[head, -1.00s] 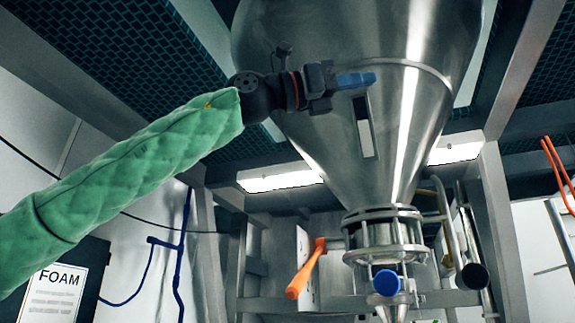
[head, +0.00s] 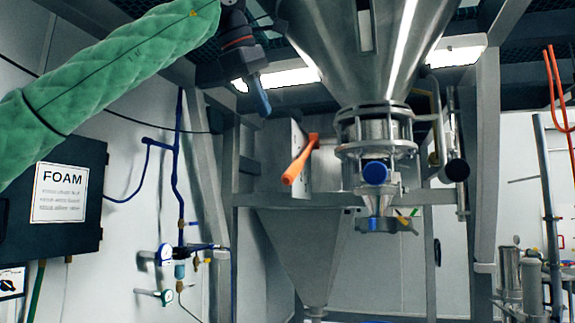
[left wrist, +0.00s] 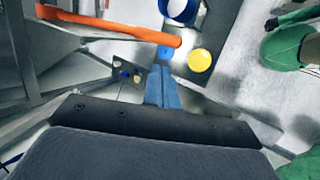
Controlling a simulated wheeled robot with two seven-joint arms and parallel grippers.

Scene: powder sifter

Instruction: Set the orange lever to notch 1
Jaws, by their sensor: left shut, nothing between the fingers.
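The orange lever (head: 300,160) sticks out from the frame just left of the sifter's outlet, its handle slanting down to the left. It also crosses the top of the left wrist view (left wrist: 110,27). My left gripper (head: 262,102) is up and to the left of the lever, its blue fingers together and pointing down, apart from it. In the left wrist view the shut fingers (left wrist: 163,90) point toward the lever's end with nothing between them. I cannot make out the notch marks. My right gripper is in neither view.
The steel hopper (head: 365,50) hangs right of my gripper, with a blue-capped part (head: 376,172) below. A grey upright post (head: 486,160) stands to the right. A dark FOAM box (head: 55,190) and blue piping (head: 180,170) are on the left wall. Space left of the lever looks open.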

